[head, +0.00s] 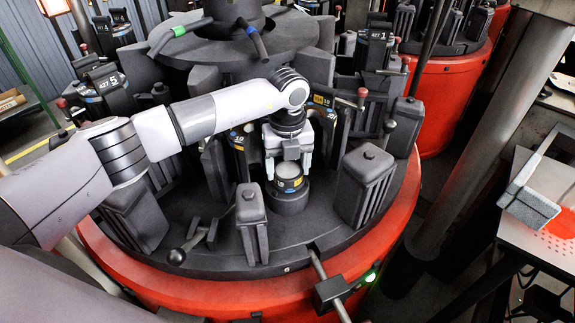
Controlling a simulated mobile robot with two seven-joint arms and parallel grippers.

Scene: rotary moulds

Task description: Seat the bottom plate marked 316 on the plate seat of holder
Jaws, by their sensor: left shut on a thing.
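My left arm reaches in from the left over the round machine, and my left gripper (288,164) points straight down. It is shut on the bottom plate (289,177), a short round dark piece with a pale top and a blue and yellow label on its side; its number is too small to read. Directly under the plate is the plate seat of the holder (288,202), a dark round pedestal. The plate is at the top of this pedestal; I cannot tell whether it touches. My right gripper is not in view.
Dark ribbed blocks stand close by, one at the right (366,185) and one at the front left (251,213). A lever with a black knob (176,257) lies at the left. The machine has a red rim (380,239). A table (535,240) with a grey block is at the right.

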